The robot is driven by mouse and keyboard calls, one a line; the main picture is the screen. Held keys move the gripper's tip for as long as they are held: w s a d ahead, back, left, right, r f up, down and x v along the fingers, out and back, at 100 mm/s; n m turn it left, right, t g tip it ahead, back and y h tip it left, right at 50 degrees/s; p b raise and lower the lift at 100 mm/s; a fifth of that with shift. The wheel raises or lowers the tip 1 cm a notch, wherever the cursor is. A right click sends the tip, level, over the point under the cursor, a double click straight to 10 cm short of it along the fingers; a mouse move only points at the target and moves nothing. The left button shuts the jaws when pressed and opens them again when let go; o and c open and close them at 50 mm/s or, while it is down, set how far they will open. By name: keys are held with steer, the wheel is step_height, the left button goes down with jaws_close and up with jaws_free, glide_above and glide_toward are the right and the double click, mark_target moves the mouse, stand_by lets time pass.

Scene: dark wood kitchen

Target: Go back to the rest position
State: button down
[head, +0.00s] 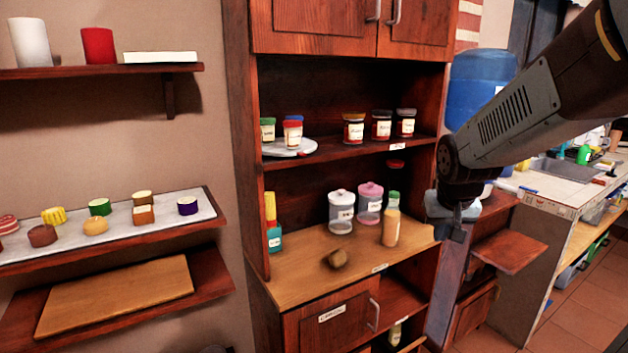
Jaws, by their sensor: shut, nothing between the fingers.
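My arm comes in from the upper right, in front of the blue water jug and the right edge of the wooden cabinet. My gripper (455,233) hangs at its lower end, pointing down, just right of the cabinet's wooden counter (300,285). It is small and dark in this view; it is shut and holds nothing. It is apart from the bottle with the green cap (391,226), which stands upright on the counter to its left.
Small jars (381,125) line the shelf above. A wooden ledge (509,250) juts out right of the gripper. Open tiled floor (570,310) lies at lower right.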

steer(key=s+a+r, duration=0.1)
steer(key=s+r, duration=0.2)
steer(key=s, duration=0.5)
steer(key=s+a+r+n+y, duration=0.1)
steer(key=s+a+r, duration=0.1)
steer(key=s+r, duration=0.2)
steer(key=s, duration=0.3)
steer(key=shift+s+a+t, duration=0.15)
steer(key=shift+s+t, duration=0.15)
steer(key=shift+s, duration=0.1)
steer(key=shift+r, duration=0.1)
